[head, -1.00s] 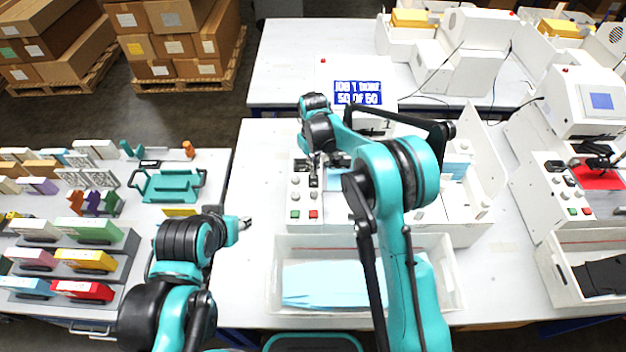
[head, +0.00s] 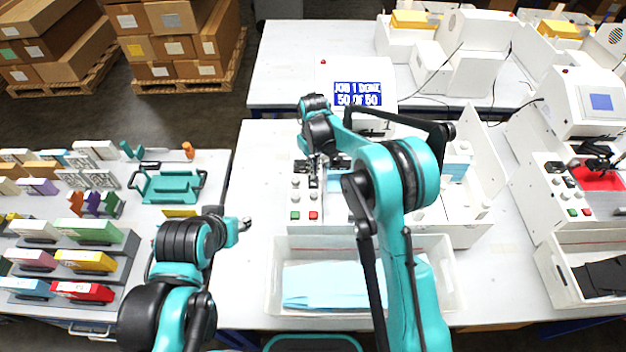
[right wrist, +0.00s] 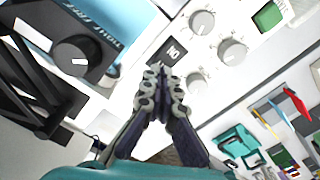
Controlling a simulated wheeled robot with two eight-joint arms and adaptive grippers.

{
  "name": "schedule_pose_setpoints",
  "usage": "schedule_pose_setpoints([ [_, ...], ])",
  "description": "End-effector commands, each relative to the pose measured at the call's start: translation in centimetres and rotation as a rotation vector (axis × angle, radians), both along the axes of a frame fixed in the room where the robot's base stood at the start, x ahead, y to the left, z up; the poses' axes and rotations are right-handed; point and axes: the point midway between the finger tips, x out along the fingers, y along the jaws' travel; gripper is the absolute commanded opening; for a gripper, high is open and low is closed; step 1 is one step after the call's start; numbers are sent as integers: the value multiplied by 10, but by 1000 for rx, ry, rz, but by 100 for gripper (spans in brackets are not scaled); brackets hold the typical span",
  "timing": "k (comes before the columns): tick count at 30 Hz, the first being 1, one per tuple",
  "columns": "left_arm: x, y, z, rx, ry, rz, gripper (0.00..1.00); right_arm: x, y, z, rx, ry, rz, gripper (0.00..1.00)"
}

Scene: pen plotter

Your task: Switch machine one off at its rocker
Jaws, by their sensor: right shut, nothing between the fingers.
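Machine one (head: 335,78) stands at the middle of the table, its screen (head: 358,93) lit with "JOB 1 DONE 50 OF 50". Its front panel holds several white knobs, a green button (head: 295,215) and a red button (head: 313,215). The black rocker (head: 313,182) sits among the knobs; in the right wrist view the rocker (right wrist: 170,52) shows white lettering. My right gripper (head: 318,163) is shut and empty. Its fingertips (right wrist: 165,78) are right beside the rocker; I cannot tell whether they touch. My left gripper (head: 245,224) hangs left of the machine, too small to read.
A white bin (head: 455,285) with blue sheets stands in front of machine one. A similar machine (head: 575,95) stands at the right. A side table (head: 215,170) at left holds a teal tray (head: 172,186) and several coloured blocks. Bare table lies left of machine one.

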Motion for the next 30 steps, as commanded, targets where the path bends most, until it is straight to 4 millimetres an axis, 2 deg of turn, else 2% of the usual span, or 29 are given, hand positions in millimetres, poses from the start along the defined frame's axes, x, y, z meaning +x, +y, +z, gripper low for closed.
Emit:
schedule_pose_setpoints([
  [30, 0, 0, -10, 0, 0, 0, 40, 0, 0, -13, 0, 0, 0, 0],
])
